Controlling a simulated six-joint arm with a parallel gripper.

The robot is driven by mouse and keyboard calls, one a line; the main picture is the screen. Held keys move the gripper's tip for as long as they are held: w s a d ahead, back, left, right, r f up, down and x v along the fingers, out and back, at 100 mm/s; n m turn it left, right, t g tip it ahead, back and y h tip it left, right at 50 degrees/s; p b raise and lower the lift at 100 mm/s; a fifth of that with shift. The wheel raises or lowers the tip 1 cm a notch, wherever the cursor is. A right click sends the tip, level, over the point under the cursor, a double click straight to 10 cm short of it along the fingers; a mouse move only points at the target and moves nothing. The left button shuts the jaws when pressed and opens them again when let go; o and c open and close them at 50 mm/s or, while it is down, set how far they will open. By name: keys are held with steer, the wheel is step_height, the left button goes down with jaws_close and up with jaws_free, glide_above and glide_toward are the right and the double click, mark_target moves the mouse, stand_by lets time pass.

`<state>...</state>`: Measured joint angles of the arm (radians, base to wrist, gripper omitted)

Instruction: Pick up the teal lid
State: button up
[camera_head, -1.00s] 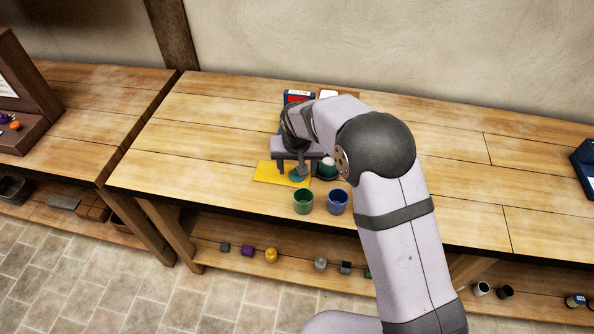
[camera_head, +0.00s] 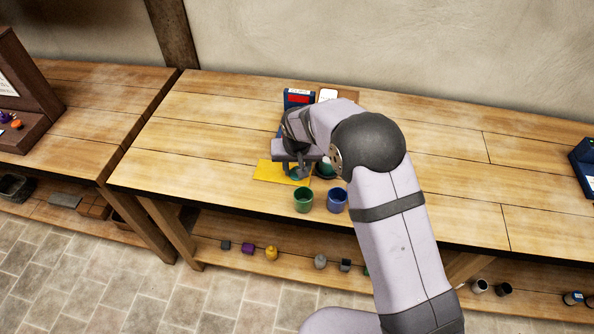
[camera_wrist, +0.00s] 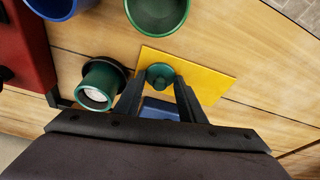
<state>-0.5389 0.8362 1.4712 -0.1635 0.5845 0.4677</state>
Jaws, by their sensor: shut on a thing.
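The teal lid (camera_wrist: 160,72) is a small round disc with a knob, over the yellow mat (camera_wrist: 207,78). In the head view the lid (camera_head: 295,178) is partly covered by my gripper (camera_head: 294,173). In the wrist view my gripper (camera_wrist: 160,86) has its two fingers on either side of the lid's knob, shut on it. The lid looks level and at or very near the mat; I cannot tell whether there is a gap under it.
A green cup (camera_head: 303,201) and a blue cup (camera_head: 338,201) stand close in front, near the table edge. A dark green container with a white inside (camera_wrist: 96,87) is close beside the gripper. A blue device with a red display (camera_head: 298,98) stands behind. The table's left is clear.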

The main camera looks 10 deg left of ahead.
steer(key=shift+r, duration=0.1)
step_height(320, 180, up, 10)
steer(key=b, duration=0.3)
steer(key=w+d+r+p, duration=0.2)
steer(key=w+d+p, duration=0.1)
steer(key=d+p, duration=0.5)
steer(key=shift+w+d+r, duration=0.25)
steer(key=shift+d, duration=0.1)
steer(key=shift+f, duration=0.15)
steer(key=shift+f+b, duration=2.2)
steer(key=shift+f, duration=0.85)
steer(key=shift+f, duration=0.15)
stand_by(0.8)
